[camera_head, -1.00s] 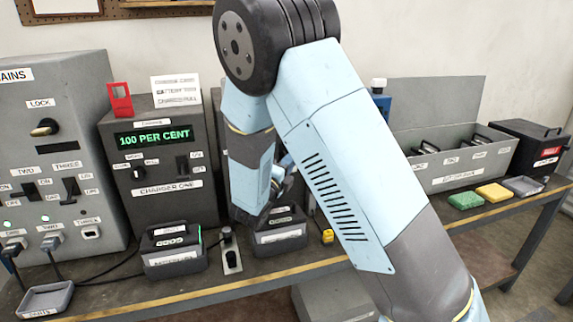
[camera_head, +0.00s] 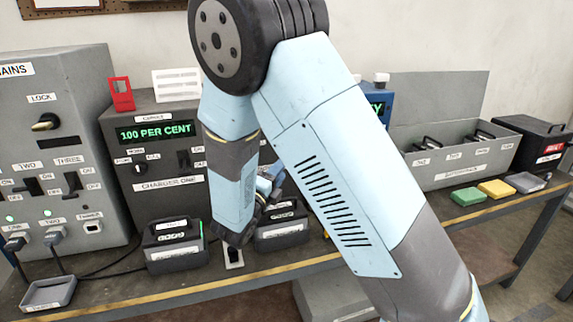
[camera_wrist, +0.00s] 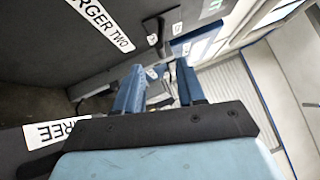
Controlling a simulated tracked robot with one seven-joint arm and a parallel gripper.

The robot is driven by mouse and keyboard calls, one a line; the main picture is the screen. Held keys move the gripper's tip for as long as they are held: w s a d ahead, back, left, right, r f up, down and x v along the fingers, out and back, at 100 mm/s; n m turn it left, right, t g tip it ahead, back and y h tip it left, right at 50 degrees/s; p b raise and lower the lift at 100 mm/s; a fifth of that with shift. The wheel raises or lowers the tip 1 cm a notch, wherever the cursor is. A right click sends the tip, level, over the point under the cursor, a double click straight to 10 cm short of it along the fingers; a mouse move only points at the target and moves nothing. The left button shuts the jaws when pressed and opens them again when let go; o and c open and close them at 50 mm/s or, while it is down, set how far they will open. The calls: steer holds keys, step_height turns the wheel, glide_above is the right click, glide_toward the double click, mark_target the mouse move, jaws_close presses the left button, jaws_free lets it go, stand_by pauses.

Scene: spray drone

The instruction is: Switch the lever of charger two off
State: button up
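Charger two is hidden behind my arm in the camera_head view. In the wrist view its dark panel (camera_wrist: 60,50) fills the upper left, with a "CHARGER TWO" label. A black protruding part (camera_wrist: 158,35) with small white labels beside it sticks out near that label; it looks like a lever, but I cannot tell its position. My gripper (camera_wrist: 160,88) has its two blue fingers apart, with nothing seen between them, and points past the panel. In the camera_head view my gripper (camera_head: 266,188) is partly hidden behind my arm, above the bench.
Charger one (camera_head: 160,205), reading "100 PER CENT", stands left of my arm. The grey mains cabinet (camera_head: 60,130) is farther left. A black battery pack (camera_head: 283,230) sits below my gripper; another (camera_head: 175,245) is to its left.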

steer(key=shift+v, duration=3.15)
steer(key=s+d+r+m+g, duration=0.25)
steer(key=d+m+g, duration=0.25)
steer(key=d+m, duration=0.25)
steer(key=s+d+r+m+g+h, duration=0.1)
steer(key=s+d+r+m+g, duration=0.15)
steer(key=d+m+g, duration=0.4)
steer(key=s+d+r+m+g, duration=0.2)
steer(key=d+r+m+g, duration=0.1)
steer(key=d+m, duration=0.65)
steer(key=s+d+r+m+t+y, duration=0.1)
steer(key=s+d+r+m+y, duration=0.1)
steer(key=s+r+m+y, duration=0.2)
steer(key=s+d+r+m+t+y, duration=0.1)
steer(key=s+r+m+y, duration=0.3)
steer(key=m, duration=1.4)
steer(key=s+d+y, duration=0.1)
steer(key=s+y, duration=0.2)
steer(key=s, duration=0.3)
steer(key=shift+s+r+t, duration=0.3)
steer(key=shift+s+t, duration=0.05)
